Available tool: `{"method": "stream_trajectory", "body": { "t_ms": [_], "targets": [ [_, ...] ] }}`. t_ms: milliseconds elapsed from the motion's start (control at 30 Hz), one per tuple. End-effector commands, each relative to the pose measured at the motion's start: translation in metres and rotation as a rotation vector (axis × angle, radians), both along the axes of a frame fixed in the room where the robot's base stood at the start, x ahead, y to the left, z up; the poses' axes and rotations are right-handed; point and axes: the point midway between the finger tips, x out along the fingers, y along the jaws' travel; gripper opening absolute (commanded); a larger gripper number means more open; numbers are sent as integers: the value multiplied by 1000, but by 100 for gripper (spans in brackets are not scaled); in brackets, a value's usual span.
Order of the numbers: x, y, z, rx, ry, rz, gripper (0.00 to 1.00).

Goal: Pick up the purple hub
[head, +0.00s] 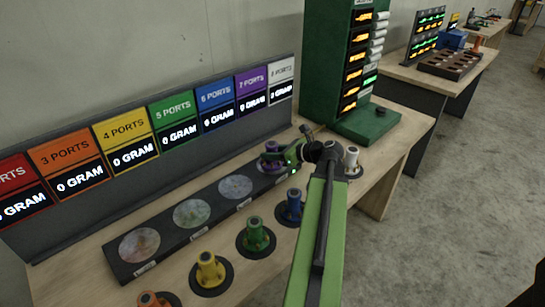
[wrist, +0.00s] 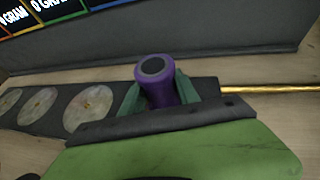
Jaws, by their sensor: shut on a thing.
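In the head view the purple hub (head: 271,149) shows small, partly covered by my gripper (head: 276,158), at the right end of the dark board (head: 165,232). I cannot tell whether the hub touches the board or hangs just above it.
Blue (head: 290,207), green (head: 256,235), yellow (head: 210,270), orange (head: 150,299) and white (head: 351,160) hubs stand along the bench front. A coloured port-and-gram display panel (head: 130,150) stands behind. A green display tower (head: 335,70) stands at the back right.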

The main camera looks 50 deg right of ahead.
Motion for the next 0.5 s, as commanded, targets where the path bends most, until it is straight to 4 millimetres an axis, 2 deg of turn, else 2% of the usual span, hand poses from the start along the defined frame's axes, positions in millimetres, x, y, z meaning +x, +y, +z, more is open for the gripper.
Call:
{"method": "stream_trajectory", "body": {
  "t_ms": [33, 133, 500],
  "targets": [
    [0, 0, 0, 0, 0, 0, 12],
    [0, 0, 0, 0, 0, 0, 0],
    [0, 0, 1, 0, -2, 0, 0]
  ]
}}
